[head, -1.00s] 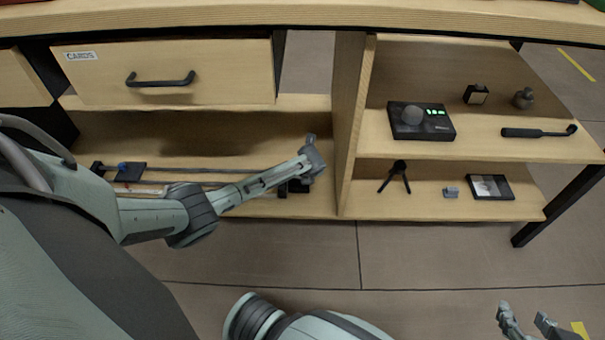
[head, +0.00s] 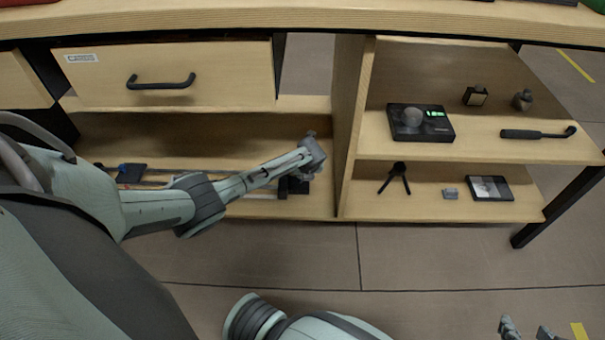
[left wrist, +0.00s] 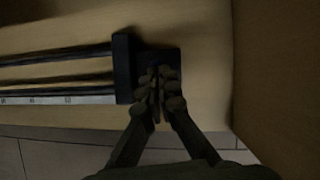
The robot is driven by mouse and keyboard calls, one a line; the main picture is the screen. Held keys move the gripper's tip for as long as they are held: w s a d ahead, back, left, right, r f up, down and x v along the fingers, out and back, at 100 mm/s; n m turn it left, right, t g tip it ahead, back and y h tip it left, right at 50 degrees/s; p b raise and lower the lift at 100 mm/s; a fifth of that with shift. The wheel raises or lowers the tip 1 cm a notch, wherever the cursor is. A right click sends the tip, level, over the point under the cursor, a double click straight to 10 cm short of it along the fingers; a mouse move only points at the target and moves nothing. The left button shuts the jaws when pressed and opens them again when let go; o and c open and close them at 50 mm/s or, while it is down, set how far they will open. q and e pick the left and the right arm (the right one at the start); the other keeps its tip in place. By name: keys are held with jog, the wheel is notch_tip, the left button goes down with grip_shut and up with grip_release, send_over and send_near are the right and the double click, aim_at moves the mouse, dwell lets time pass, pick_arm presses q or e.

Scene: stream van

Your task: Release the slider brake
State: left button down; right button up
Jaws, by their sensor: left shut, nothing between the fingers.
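The slider lies on the lower left shelf, with thin rails (head: 155,170) running left to right. A dark carriage (head: 134,173) with a small blue knob (head: 121,168) sits near its left end. A black end block (head: 298,186) is at its right end. My left gripper (head: 314,160) is at that right end, seen partly from behind in the head view. In the left wrist view its closed fingertips (left wrist: 155,92) are over the black end block (left wrist: 124,70); I cannot tell whether they touch it. My right gripper (head: 526,329) is open and empty, low at the right, partly cut off.
A drawer (head: 240,75) is above the slider shelf, and an upright panel (head: 347,130) stands right of my left gripper. The right shelves hold a black device (head: 420,122), a small tripod (head: 397,177) and other small items. The floor in front is clear.

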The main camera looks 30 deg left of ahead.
pick_arm(q)
jog(key=shift+w+a+g, duration=0.1)
jog(key=shift+w+g, duration=0.15)
jog(key=shift+g, duration=0.15)
pick_arm(e)
jog(key=shift+w, duration=0.15)
pick_arm(q)
jog(key=shift+r+p, duration=0.8)
jog(key=shift+r, duration=0.05)
pick_arm(e)
jog(key=shift+a+r, duration=0.2)
jog(key=shift+r, duration=0.8)
pick_arm(q)
jog(key=shift+s+r, duration=0.1)
jog(key=p+v, duration=0.7)
jog(key=v, duration=0.6)
jog(key=shift+p, duration=0.4)
pick_arm(e)
notch_tip(320, 180, up, 8)
jog(key=shift+s+d, duration=0.2)
jog(key=shift+s, duration=0.2)
pick_arm(q)
jog(key=shift+s, duration=0.15)
pick_arm(e)
jog(key=shift+f, duration=0.1)
